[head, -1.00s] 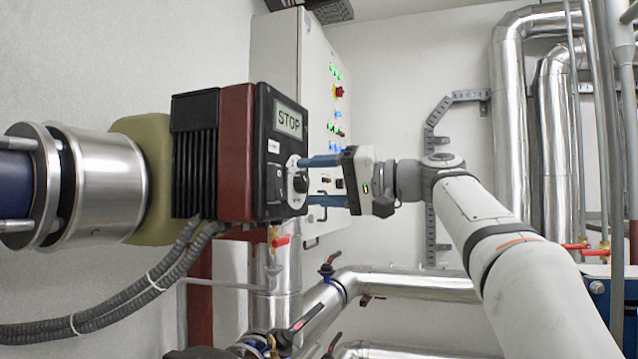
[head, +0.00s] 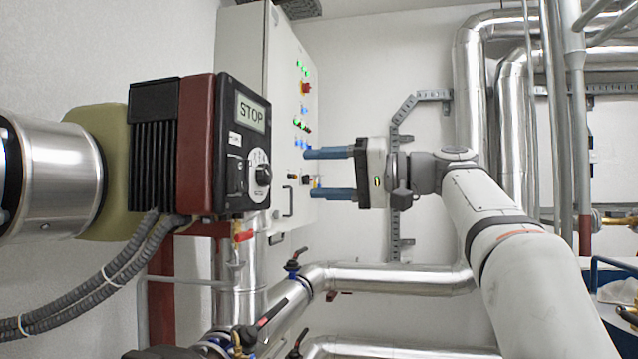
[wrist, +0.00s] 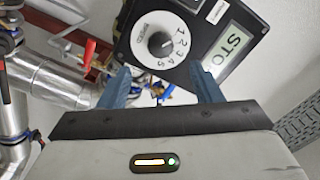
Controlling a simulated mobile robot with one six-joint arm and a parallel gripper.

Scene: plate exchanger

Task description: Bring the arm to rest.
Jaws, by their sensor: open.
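My gripper (head: 308,174) is open, with its two blue fingers pointing left and nothing between them. It hangs in the air to the right of the pump control box (head: 226,145), with a gap between the fingertips and the box. The box has a display reading STOP and a round black dial (head: 262,175). In the wrist view the gripper's fingers (wrist: 160,80) are spread apart, and the dial (wrist: 162,44) shows beyond and between them, with numbers around it. My arm reaches in from the lower right.
A tall white cabinet (head: 285,60) with green lights and a red knob stands behind the box. Silver pipes (head: 400,279) with valve handles run below. Vertical pipes (head: 468,130) stand at the right. Grey hoses (head: 90,280) hang at lower left.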

